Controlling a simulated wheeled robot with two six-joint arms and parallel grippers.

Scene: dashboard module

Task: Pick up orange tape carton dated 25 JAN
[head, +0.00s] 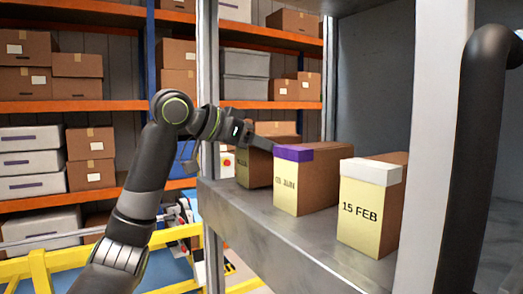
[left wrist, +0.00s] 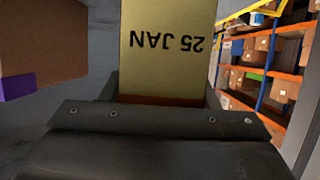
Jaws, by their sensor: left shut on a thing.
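The carton dated 25 JAN (left wrist: 166,55) fills the upper middle of the left wrist view, its yellow label upside down there. A strip of orange tape (left wrist: 160,100) shows along its edge by the jaws. In the head view this brown carton (head: 254,168) is at the far left end of the metal shelf, partly hidden by my left gripper (head: 262,143). My left gripper is shut on its taped top end. I cannot tell whether its base touches the shelf. My right gripper is not in view.
A purple-taped carton (head: 318,180) stands close to the right, its date hard to read. A white-taped carton dated 15 FEB (head: 366,212) stands nearer. A metal post (head: 208,60) rises beside my left arm. A dark curved bar (head: 485,140) is at the right.

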